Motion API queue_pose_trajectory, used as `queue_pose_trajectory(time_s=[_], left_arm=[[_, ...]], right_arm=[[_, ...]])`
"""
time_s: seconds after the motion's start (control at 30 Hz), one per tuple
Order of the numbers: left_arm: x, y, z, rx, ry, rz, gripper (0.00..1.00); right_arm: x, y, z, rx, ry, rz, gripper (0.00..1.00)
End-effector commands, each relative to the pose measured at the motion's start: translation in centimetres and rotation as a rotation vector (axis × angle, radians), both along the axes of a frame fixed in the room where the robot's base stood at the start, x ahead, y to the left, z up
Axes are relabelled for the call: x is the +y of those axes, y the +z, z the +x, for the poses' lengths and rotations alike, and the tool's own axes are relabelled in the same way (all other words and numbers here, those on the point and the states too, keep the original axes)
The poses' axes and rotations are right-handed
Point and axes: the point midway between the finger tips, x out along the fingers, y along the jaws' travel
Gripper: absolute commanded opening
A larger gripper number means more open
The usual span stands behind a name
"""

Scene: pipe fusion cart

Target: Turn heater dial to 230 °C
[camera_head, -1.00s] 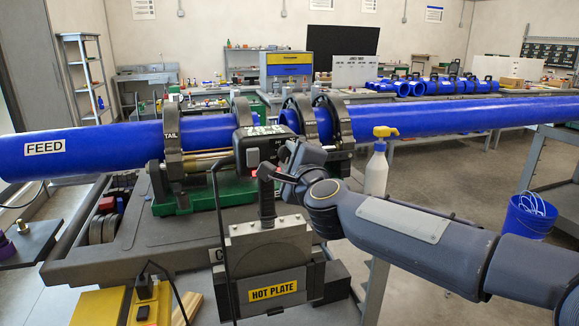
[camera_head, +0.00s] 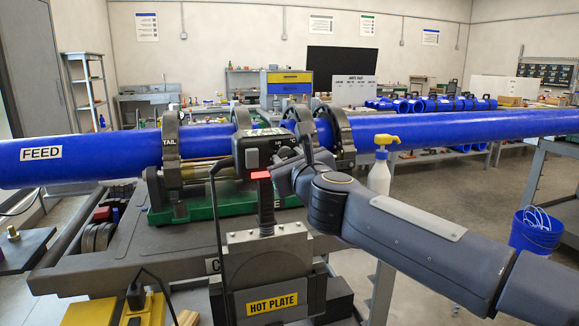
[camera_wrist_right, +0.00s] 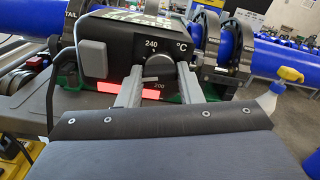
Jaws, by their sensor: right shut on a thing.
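The heater's black control box (camera_head: 255,150) stands above the hot plate (camera_head: 272,300) in the head view. In the right wrist view the box (camera_wrist_right: 115,55) faces me, with "240", "°C" and "200" printed around its dial (camera_wrist_right: 158,67). My right gripper (camera_wrist_right: 159,82) is shut on the dial, one finger on each side of it. In the head view my right gripper (camera_head: 282,170) reaches the box from the right and hides the dial. Where the dial's pointer stands is not clear. My left gripper is not in view.
A blue pipe (camera_head: 95,148) lies in the clamps (camera_head: 172,150) just behind the box. A spray bottle (camera_head: 380,172) stands to the right, near my right arm. A cable hangs left of the heater. A blue bucket (camera_head: 535,232) is at the far right.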

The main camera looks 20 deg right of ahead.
Motion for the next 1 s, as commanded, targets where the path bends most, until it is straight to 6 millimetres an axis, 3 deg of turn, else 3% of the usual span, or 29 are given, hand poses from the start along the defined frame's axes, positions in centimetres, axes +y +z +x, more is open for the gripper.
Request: queue_pose_trajectory(time_s=[0.5, 1.0], left_arm=[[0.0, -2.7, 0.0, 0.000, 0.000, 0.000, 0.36], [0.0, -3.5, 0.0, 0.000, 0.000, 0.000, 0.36]], right_arm=[[0.0, -0.4, 0.0, 0.018, -0.001, 0.443, 0.10], [0.1, -0.2, 0.1, 0.025, -0.001, 0.618, 0.10]])
